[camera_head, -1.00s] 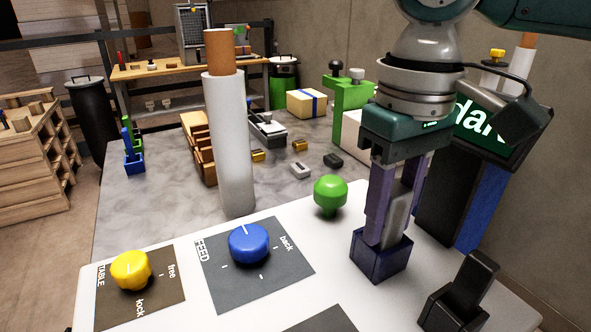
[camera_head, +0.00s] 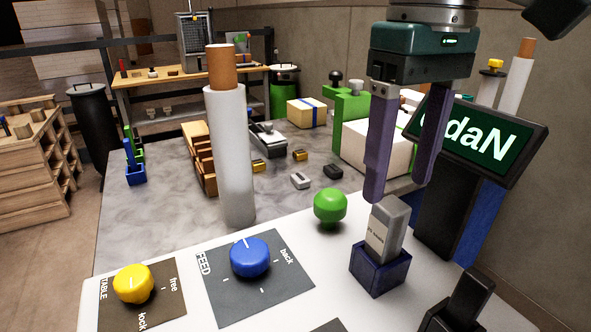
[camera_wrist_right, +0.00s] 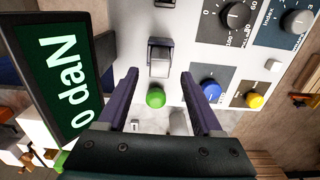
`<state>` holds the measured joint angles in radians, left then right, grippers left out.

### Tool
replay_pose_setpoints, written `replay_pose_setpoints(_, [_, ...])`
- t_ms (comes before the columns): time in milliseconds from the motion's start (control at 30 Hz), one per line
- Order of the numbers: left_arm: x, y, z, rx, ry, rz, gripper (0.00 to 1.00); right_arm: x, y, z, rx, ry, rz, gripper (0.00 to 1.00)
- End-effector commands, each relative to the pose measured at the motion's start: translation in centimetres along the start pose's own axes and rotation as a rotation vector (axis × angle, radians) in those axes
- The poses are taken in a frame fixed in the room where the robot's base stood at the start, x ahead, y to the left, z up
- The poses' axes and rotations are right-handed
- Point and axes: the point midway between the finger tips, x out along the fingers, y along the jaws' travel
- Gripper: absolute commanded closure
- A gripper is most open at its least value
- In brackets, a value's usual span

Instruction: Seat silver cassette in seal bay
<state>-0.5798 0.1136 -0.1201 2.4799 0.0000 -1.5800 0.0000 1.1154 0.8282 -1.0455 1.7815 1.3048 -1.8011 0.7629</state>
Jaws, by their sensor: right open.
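The silver cassette (camera_head: 388,228) stands on end in the dark blue seal bay (camera_head: 379,274) on the white console. Its lower end is hidden inside the bay, and its upper part sticks out. My right gripper (camera_head: 398,188) is open, its two purple fingers above and around the cassette's top, apart from it. The right wrist view shows the open fingers (camera_wrist_right: 160,80) with nothing held between them. My left gripper is not in view.
A green mushroom button (camera_head: 330,206) is left of the bay; a black lever (camera_head: 462,303) is at its front right. A display (camera_head: 480,143) stands behind, to the right. Blue (camera_head: 249,257) and yellow (camera_head: 133,284) knobs and a tall white roll (camera_head: 231,150) are left.

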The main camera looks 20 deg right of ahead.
Motion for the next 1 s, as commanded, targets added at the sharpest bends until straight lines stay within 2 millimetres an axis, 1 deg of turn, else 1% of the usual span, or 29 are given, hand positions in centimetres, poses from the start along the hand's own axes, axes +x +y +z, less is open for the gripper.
replay_pose_setpoints(33, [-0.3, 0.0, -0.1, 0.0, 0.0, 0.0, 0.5, -1.2, -0.1, -0.1, 0.0, 0.004, -0.001, 0.33])
replay_pose_setpoints(100, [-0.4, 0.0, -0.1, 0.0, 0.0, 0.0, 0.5, -2.4, 0.0, -0.1, -0.001, 0.003, -0.001, 0.33])
replay_pose_setpoints(200, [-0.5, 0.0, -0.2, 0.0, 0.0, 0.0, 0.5, -3.6, 0.0, -0.1, 0.0, 0.002, 0.0, 0.33])
replay_pose_setpoints(300, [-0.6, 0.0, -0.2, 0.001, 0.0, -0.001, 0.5, -4.2, 0.0, 0.0, 0.0, 0.001, -0.001, 0.33])
replay_pose_setpoints(833, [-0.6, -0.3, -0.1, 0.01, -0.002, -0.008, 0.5, -4.2, -0.1, 0.0, -0.005, 0.0, -0.002, 0.33])
replay_pose_setpoints(933, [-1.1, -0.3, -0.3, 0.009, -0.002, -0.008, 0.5, -3.5, -1.1, 0.1, -0.047, 0.006, -0.01, 0.33])
replay_pose_setpoints(1000, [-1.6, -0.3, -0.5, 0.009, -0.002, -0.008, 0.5, -2.4, -2.5, 0.4, -0.108, 0.019, -0.026, 0.33])
